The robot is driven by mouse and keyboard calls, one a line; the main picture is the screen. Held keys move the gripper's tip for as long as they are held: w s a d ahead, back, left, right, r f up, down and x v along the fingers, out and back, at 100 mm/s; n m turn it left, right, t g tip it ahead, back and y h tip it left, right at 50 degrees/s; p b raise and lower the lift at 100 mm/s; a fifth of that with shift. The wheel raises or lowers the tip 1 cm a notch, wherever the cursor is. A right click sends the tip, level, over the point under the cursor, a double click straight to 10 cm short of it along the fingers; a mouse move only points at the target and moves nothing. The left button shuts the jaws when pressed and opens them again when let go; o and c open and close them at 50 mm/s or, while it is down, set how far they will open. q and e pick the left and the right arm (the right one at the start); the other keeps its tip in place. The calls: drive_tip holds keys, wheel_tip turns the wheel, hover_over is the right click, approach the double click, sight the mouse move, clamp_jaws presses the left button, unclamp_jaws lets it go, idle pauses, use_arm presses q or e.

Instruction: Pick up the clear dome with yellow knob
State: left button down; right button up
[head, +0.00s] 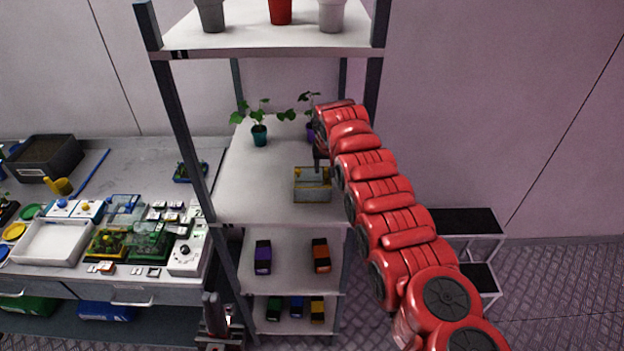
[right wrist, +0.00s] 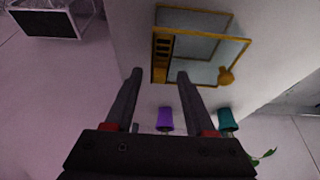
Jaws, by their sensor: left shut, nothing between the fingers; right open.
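The clear dome (head: 312,193) is a see-through box with yellow edges on the rack's middle shelf (head: 262,185). The right wrist view shows the dome (right wrist: 205,48) with its yellow knob (right wrist: 227,76) at one side. My right gripper (head: 319,160) is over the shelf at the dome's back edge. In the wrist view my right gripper (right wrist: 159,75) is open, its fingertips near the dome's edge with nothing held. Whether they touch it I cannot tell. My left gripper (head: 213,302) is low, beside the rack's front left post, shut and empty.
Potted plants, one in a teal pot (head: 259,135) and one in a purple pot (head: 310,131), stand behind the dome. Pots stand on the top shelf (head: 270,40). A cluttered workbench (head: 130,160) is at left, a small black-topped stand (head: 465,221) at right.

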clamp_jaws()
idle(0.3)
idle(1.2)
